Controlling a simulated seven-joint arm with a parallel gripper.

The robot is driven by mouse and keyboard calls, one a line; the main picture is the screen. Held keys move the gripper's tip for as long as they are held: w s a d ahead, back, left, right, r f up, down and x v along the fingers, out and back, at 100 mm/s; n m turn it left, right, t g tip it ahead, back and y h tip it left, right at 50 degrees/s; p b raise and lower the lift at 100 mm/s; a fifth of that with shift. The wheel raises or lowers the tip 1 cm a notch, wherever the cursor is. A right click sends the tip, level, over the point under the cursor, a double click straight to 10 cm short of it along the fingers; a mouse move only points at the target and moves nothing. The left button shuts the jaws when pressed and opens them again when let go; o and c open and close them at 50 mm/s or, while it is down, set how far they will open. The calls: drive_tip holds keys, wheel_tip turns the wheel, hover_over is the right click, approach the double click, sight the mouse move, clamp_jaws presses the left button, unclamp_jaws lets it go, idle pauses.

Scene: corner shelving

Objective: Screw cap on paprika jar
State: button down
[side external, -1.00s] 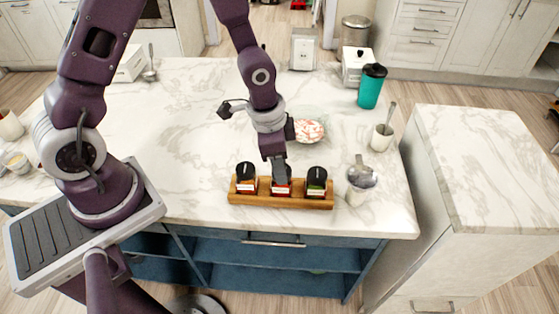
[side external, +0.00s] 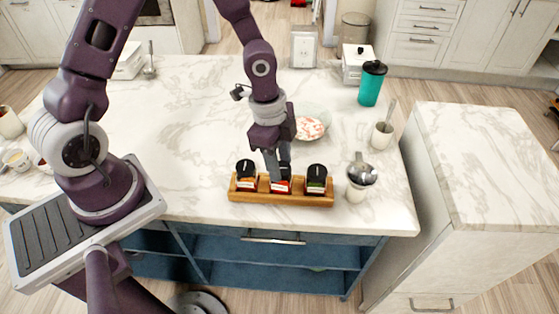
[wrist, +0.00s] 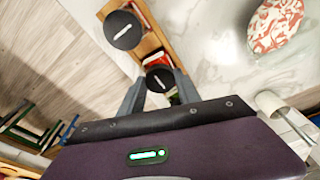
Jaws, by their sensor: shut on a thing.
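A wooden rack (side external: 250,199) holds three small jars in a row near the counter's front edge. The middle jar (side external: 281,187) has a red label too small to read. My gripper (side external: 278,172) points down over it. In the wrist view, the fingers of my gripper (wrist: 160,88) are shut on a round black cap (wrist: 160,77) with a pale mark. The cap is at the top of the middle jar; I cannot tell how tightly it sits. The left jar (side external: 246,178) and the right jar (side external: 316,181) stand upright with black caps.
A cup with a metal utensil (side external: 359,187) stands right of the rack.

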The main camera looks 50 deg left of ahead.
drive_tip(key=m, duration=0.3)
drive_tip(key=shift+w+g, duration=0.1)
drive_tip(key=shift+g, duration=0.2)
drive_tip(key=m, duration=0.5)
drive_tip(key=shift+w+g, duration=0.1)
drive_tip(key=shift+g, duration=0.2)
drive_tip(key=c, duration=0.8)
unclamp_jaws()
drive_tip(key=shift+o, duration=0.2)
drive_tip(key=shift+a, duration=0.1)
